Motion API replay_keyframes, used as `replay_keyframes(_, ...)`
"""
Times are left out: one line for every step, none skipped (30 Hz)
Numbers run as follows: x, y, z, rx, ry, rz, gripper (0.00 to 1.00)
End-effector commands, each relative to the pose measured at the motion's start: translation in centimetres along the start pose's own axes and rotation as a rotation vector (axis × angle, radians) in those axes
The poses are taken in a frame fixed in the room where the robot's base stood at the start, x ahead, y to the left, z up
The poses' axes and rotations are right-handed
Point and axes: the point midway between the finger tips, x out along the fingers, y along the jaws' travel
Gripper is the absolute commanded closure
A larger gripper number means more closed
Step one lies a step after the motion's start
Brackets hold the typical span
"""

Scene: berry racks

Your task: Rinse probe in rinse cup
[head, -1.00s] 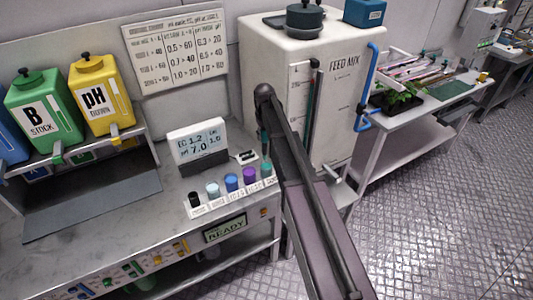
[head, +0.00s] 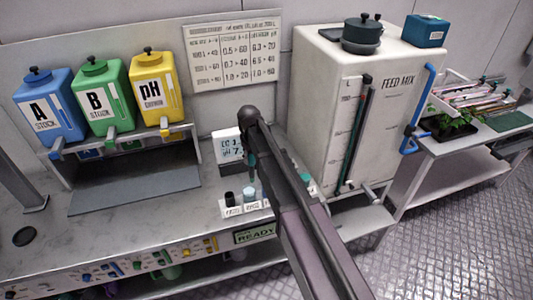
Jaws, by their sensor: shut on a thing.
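My gripper (head: 252,148) hangs below the dark end of my arm, mostly hidden by it. It is shut on a slim teal and dark probe (head: 252,164), which points down above the cup row. The probe's tip is close to the pale blue cup (head: 250,193) in the picture; I cannot tell whether it is inside. A black cup (head: 230,197) stands left of it in the white labelled rack (head: 232,212). The rack's small labels are unreadable, so I cannot tell which is the rinse cup. My arm hides the middle cups; a teal bit (head: 305,178) shows right of it.
The meter (head: 227,146) stands behind the rack, partly covered by my arm. Blue A (head: 48,110), green B (head: 104,98) and yellow pH (head: 156,90) bottles stand on a shelf to the left. The white FEED MIX tank (head: 320,85) stands right. The bench front left is clear.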

Motion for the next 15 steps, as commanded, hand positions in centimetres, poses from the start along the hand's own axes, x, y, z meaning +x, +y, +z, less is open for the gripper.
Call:
replay_keyframes(0.0, -0.7, -0.1, -0.013, 0.000, 0.000, 1.00)
replay_keyframes(0.0, -1.0, -0.1, -0.020, 0.000, 0.000, 1.00)
replay_keyframes(0.0, -1.3, -0.2, -0.027, 0.000, 0.000, 1.00)
replay_keyframes(0.0, -1.4, -0.2, -0.030, 0.000, 0.000, 1.00)
replay_keyframes(0.0, -1.6, -0.2, -0.033, 0.000, 0.000, 1.00)
replay_keyframes(0.0, -1.7, -0.3, -0.036, 0.000, 0.000, 1.00)
replay_keyframes(0.0, -1.7, -0.3, -0.037, 0.000, 0.000, 1.00)
replay_keyframes(0.0, -1.7, -0.3, -0.037, 0.000, 0.000, 1.00)
replay_keyframes(0.0, -1.7, -0.3, -0.038, 0.000, 0.000, 1.00)
replay_keyframes(0.0, -1.7, -0.3, -0.037, 0.000, 0.000, 1.00)
replay_keyframes(0.0, -1.7, -0.3, -0.037, 0.000, 0.000, 1.00)
replay_keyframes(0.0, -1.7, -0.3, -0.037, 0.000, 0.000, 1.00)
replay_keyframes(0.0, -1.7, -0.3, -0.037, 0.000, 0.000, 1.00)
replay_keyframes(0.0, -1.7, -0.3, -0.037, 0.000, 0.000, 1.00)
replay_keyframes(0.0, -1.7, -0.3, -0.037, 0.000, 0.000, 1.00)
